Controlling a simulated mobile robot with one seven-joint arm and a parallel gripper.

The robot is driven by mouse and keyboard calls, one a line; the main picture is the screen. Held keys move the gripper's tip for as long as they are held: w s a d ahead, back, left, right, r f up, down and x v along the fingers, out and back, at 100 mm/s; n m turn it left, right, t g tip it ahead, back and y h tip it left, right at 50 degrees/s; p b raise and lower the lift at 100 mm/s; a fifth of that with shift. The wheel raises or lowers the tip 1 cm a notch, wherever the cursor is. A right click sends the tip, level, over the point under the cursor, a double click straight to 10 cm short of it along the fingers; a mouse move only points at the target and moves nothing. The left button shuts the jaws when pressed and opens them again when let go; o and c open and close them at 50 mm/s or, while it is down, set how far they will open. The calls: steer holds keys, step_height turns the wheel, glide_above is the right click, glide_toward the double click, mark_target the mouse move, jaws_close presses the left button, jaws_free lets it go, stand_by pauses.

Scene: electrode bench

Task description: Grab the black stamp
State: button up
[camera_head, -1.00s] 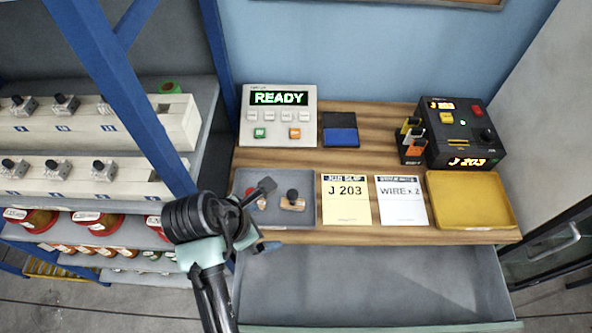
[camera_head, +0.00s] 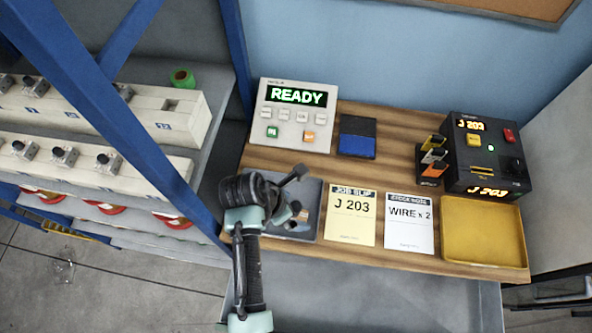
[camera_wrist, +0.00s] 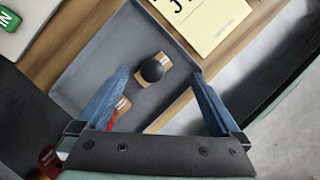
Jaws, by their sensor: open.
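The black stamp (camera_wrist: 152,70) has a round black knob on a wooden base and stands in the grey tray (camera_wrist: 92,58). In the head view my arm partly hides it. A second stamp (camera_wrist: 121,107), with a wooden base and red beside it, lies in the tray near the left finger in the wrist view, partly hidden. My gripper (camera_wrist: 159,74) is open and empty, its two blue fingers apart. In the wrist view the black stamp appears between the fingertips; the height gap is unclear. In the head view my gripper (camera_head: 290,193) is over the grey tray (camera_head: 312,192).
A job slip (camera_head: 350,216), a white note (camera_head: 409,221) and a yellow tray (camera_head: 484,231) lie right of the grey tray. A READY panel (camera_head: 298,115) and blue-black pad (camera_head: 357,137) stand behind. A blue rack post (camera_head: 130,120) is at left.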

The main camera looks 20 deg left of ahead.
steer(key=shift+f, duration=0.55)
steer(key=shift+a+p+x, duration=0.1)
steer(key=shift+p+x, duration=0.1)
steer(key=shift+x, duration=0.85)
steer(key=shift+a+p+x, duration=0.15)
steer(key=shift+p+x, duration=0.05)
steer(key=shift+x, duration=0.85)
steer(key=shift+c, duration=0.3)
jaws_close()
